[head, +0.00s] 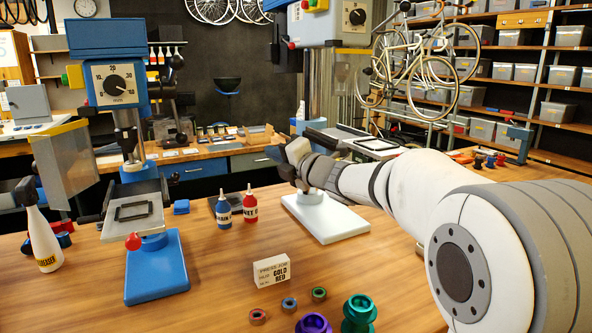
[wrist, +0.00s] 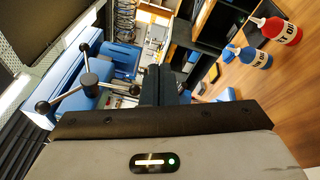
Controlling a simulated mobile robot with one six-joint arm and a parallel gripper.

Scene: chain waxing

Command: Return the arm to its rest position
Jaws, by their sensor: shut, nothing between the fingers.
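My white and grey arm reaches in from the right in the head view, above the wooden bench. My gripper (head: 274,154) is at its far end, above and behind the two small bottles. In the wrist view the dark fingers (wrist: 166,84) are together with nothing between them. The gripper is clear of the bench top.
A blue press (head: 158,265) stands left, with a white-based machine (head: 325,217) behind my gripper. The red bottle (head: 251,206) and blue bottle (head: 223,211) stand between them. A spoked handle (wrist: 88,83) shows in the wrist view.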

